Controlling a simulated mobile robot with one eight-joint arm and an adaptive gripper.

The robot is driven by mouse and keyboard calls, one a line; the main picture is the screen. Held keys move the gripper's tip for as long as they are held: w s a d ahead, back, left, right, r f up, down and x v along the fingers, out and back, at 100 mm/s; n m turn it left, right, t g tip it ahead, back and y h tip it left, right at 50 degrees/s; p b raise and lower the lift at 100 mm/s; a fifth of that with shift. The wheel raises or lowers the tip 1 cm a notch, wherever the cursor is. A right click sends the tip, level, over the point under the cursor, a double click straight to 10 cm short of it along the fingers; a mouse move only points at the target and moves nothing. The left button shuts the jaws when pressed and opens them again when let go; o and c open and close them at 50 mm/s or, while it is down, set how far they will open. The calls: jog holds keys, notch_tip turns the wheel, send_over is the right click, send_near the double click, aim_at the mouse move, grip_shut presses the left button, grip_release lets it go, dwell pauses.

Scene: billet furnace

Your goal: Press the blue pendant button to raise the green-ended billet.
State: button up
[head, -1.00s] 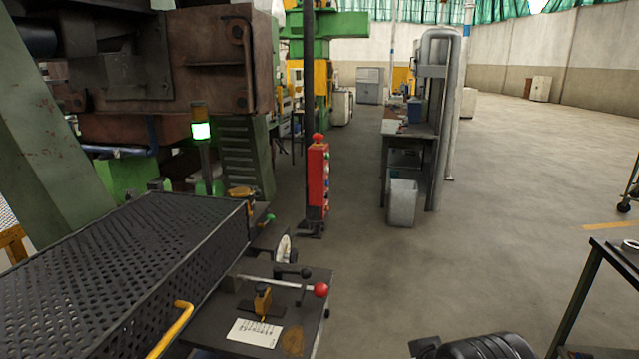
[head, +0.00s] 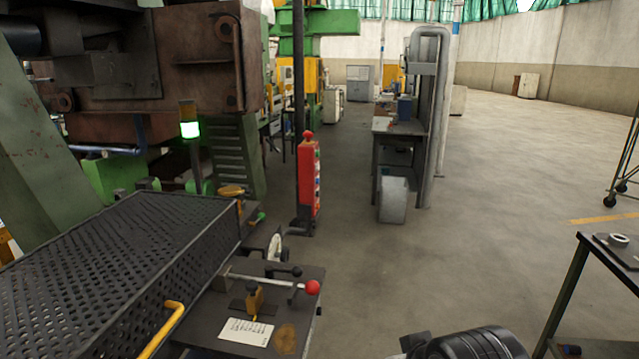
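The red pendant box (head: 309,178) hangs upright on a dark post in the middle of the head view, some way ahead. A red mushroom knob tops it, and small buttons run down its right-hand face. That face is seen at a steep angle, and I cannot clearly pick out the blue button. No green-ended billet is visible. A dark ribbed part of my arm shows at the bottom edge, right of centre, well apart from the pendant; my gripper's fingers cannot be made out.
A perforated black guard (head: 130,265) with a yellow handle (head: 163,328) fills the lower left. A grey bin (head: 392,200) and workbench stand right of the pendant. Open floor (head: 490,200) lies to the right.

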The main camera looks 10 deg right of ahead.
grip_shut()
dwell(1.3)
